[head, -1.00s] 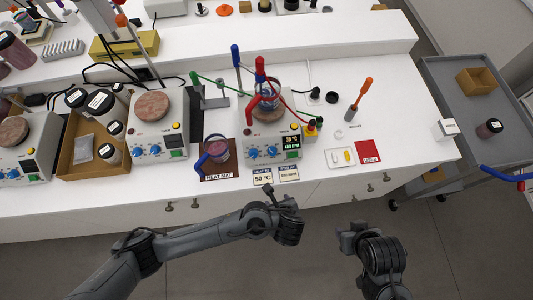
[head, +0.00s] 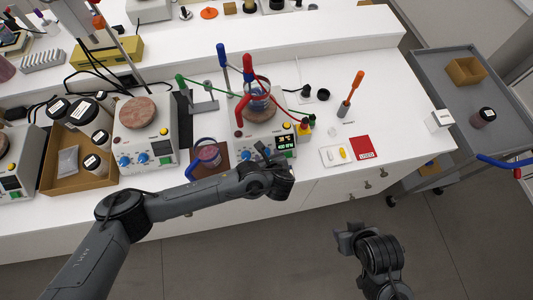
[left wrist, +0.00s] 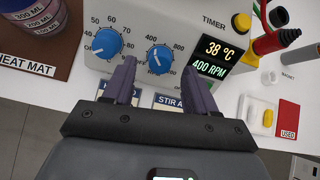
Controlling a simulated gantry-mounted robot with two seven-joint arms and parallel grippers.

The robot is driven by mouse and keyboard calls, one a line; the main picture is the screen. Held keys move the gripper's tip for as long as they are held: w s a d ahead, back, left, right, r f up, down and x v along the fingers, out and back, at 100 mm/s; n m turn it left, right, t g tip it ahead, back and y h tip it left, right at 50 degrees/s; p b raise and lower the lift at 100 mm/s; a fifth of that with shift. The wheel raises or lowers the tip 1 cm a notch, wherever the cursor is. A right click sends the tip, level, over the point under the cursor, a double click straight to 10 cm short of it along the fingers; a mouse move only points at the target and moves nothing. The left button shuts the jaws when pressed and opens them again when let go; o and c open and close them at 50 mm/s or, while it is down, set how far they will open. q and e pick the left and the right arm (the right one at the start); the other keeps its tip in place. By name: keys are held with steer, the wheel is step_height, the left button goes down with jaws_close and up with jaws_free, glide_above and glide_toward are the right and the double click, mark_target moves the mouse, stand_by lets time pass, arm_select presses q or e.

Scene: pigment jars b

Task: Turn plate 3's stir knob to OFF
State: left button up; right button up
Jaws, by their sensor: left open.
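The plate 3 hot plate (head: 288,125) stands on the bench with a glass vessel (head: 259,98) on top. Its display (left wrist: 216,58) reads 38 °C and 400 RPM. In the left wrist view, the blue stir knob (left wrist: 160,59) is right of the blue heat knob (left wrist: 107,43). My left gripper (left wrist: 160,66) is open, its fingers on either side of the stir knob's line, apparently short of it; contact is not clear. My right gripper (head: 349,236) hangs in front of the bench, away from everything.
A mug-like vessel (head: 208,155) sits on the brown heat mat (left wrist: 30,60) to the left. Label cards (left wrist: 172,103) lie below the panel, partly behind my fingers. A white tray (head: 336,155) and red card (head: 363,147) lie to the right. Tubing and clamps rise above the plate.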

arm_select(q)
steer(key=shift+x, duration=1.5)
steer(key=shift+c, duration=0.3)
steer(key=c, duration=1)
